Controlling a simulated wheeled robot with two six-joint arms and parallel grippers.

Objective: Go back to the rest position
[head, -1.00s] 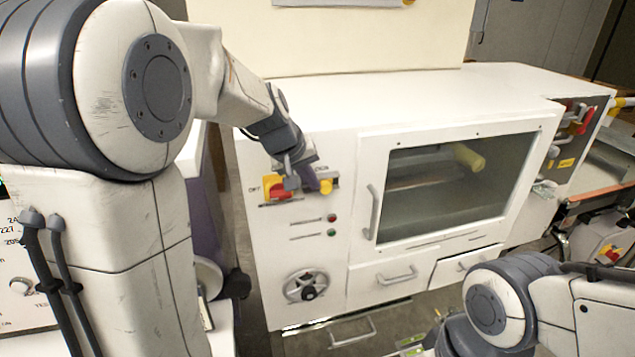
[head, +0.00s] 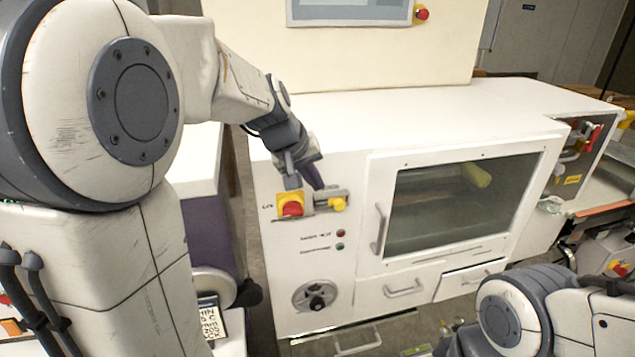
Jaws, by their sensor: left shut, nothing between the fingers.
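My left gripper (head: 305,178) is in the head view, in front of the white machine's (head: 350,140) left front, just above a yellow and red switch (head: 291,205). It is shut and empty, and I see no clear contact with the switch. A yellow knob (head: 338,203) sits right of the switch, below the fingers. My right arm shows at the lower right, but its gripper is out of the frame.
A screen panel (head: 350,8) is above. A purple-sided unit (head: 205,235) stands close on the left.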

